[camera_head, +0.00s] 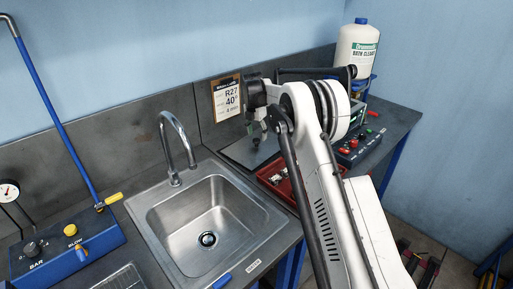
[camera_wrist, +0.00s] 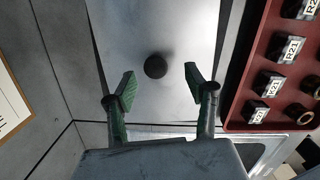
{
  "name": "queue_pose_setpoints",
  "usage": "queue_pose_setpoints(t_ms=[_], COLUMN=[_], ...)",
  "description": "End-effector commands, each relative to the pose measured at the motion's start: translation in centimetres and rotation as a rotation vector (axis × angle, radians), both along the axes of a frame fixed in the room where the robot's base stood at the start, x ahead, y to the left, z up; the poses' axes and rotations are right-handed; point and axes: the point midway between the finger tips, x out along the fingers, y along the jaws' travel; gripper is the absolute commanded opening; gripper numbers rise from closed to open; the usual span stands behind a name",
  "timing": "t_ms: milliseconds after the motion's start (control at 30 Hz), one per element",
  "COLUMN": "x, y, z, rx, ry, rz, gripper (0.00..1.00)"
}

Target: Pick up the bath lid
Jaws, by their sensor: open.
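The bath lid (camera_wrist: 150,30) is a flat grey metal plate with a round black knob (camera_wrist: 155,66) on top. In the head view its plate (camera_head: 237,152) lies on the bench behind the red tray, partly hidden by my arm. My gripper (camera_wrist: 159,84) is open and empty, with its green-padded fingers to either side of the knob in the wrist view. The knob shows just beyond the fingertips, and I cannot tell the height gap. In the head view my gripper (camera_head: 257,138) hangs over the lid.
A red tray (camera_wrist: 237,108) with labelled blocks and rings lies right of the lid in the wrist view. A sink (camera_head: 160,240) with a tap (camera_head: 177,140) is left. A placard (camera_head: 227,98) leans behind. A control box (camera_head: 366,147) and a white jug (camera_head: 357,50) stand right.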

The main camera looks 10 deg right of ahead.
Motion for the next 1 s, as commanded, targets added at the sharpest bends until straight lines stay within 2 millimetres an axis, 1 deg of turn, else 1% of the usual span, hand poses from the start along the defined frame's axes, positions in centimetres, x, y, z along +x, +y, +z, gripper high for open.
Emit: queue_pose_setpoints(t_ms=[200,333,433,600,900,967,1000], x=[0.6,0.7,0.8,0.8,0.8,0.8,0.8], y=[0.3,0.1,0.1,0.1,0.1,0.1,0.1], z=[-2.4,-4.1,-4.6,-4.6,-4.6,-4.6,-4.6], rx=[0.0,0.0,0.0,0.0,0.0,0.0,0.0], ry=[0.0,0.0,0.0,0.0,0.0,0.0,0.0], rz=[0.0,0.0,0.0,0.0,0.0,0.0,0.0], gripper=[0.49,0.49,0.49,0.49,0.09,0.01,0.0])
